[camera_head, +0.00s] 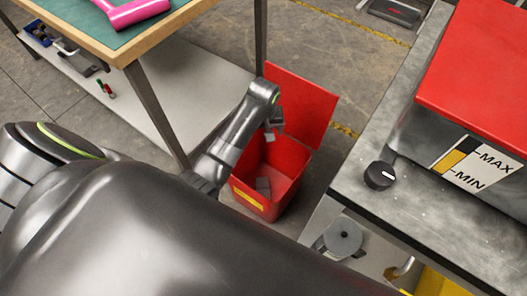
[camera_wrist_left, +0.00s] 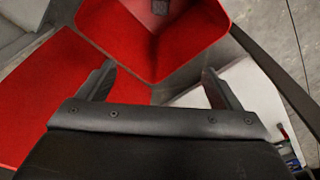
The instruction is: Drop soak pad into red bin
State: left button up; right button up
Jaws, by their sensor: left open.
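The red bin (camera_head: 248,197) stands on the floor between the wooden-edged table and the metal bench, its red lid (camera_head: 308,105) swung open. A small grey pad (camera_head: 263,186), which looks like the soak pad, lies inside the bin. In the left wrist view the bin (camera_wrist_left: 115,45) is at the top, with the grey pad (camera_wrist_left: 160,6) partly cut off by the frame edge. My left gripper (camera_head: 274,123) is above the bin's opening, beside the raised lid. In the wrist view its fingers (camera_wrist_left: 159,84) are apart with nothing between them. My right gripper does not show.
The table (camera_head: 125,60) at upper left has a lower shelf (camera_head: 180,85) and a metal leg close to my left arm. A pink part (camera_head: 135,11) lies on top. The metal bench (camera_head: 400,215) at right carries a red-topped tank (camera_head: 475,70) and a black knob (camera_head: 380,175).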

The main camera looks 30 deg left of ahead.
pick_arm(q)
jog(key=shift+s+d+r+p, duration=0.1)
jog(key=shift+r+p, duration=0.1)
jog(key=shift+r, duration=0.8)
jog(key=shift+s+d+r+p, duration=0.1)
jog(key=shift+r+p, duration=0.1)
jog(key=shift+r, duration=0.75)
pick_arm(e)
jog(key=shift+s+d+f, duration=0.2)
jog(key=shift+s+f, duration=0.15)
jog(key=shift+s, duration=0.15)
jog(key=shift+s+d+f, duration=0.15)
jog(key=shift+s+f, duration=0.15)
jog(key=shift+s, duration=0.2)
